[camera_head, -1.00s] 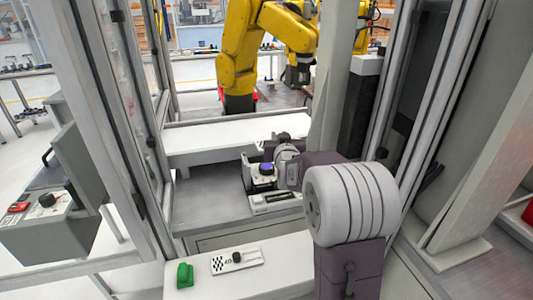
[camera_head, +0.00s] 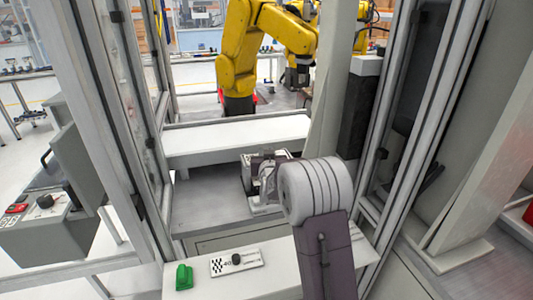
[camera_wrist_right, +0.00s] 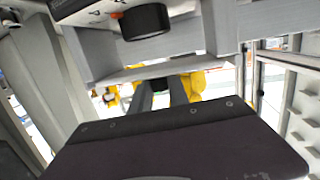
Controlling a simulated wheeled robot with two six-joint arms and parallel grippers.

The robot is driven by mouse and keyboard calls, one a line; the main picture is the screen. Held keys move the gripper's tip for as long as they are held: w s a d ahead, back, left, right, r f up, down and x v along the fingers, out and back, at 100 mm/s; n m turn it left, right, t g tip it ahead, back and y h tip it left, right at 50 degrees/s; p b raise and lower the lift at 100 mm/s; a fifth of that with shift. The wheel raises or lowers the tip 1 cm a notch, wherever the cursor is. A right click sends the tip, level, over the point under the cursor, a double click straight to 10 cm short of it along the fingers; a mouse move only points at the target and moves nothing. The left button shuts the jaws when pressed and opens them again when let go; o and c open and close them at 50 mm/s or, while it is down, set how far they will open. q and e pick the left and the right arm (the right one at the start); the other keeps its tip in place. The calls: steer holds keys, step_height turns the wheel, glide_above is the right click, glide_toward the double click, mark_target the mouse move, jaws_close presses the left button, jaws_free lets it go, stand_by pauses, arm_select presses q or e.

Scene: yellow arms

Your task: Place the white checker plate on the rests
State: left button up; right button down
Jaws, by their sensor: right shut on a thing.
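The white checker plate (camera_head: 237,262), with a black-and-white checker patch and a black knob, lies flat on the pale front ledge. My right gripper (camera_head: 262,172) is beyond it, at a small white fixture (camera_head: 248,175) inside the bay, with its wrist hiding much of that spot. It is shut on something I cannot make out. In the right wrist view, dark fingers (camera_wrist_right: 165,92) show, and a white panel (camera_wrist_right: 90,8) with a black knob (camera_wrist_right: 145,21) is near the top. I cannot pick out the rests. My left gripper is not in view.
A green block (camera_head: 184,277) stands left of the plate on the ledge (camera_head: 275,278). A bay post (camera_head: 115,130) stands left and a frame (camera_head: 425,120) right. A white beam (camera_head: 235,140) crosses behind the fixture. A yellow robot arm (camera_head: 238,55) stands beyond.

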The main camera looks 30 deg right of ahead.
steer(key=c, duration=1.3)
jaws_free()
steer(key=shift+f, duration=0.15)
steer(key=shift+o, duration=0.2)
steer(key=shift+r, duration=0.25)
steer(key=v, duration=1.2)
steer(key=shift+f, duration=0.15)
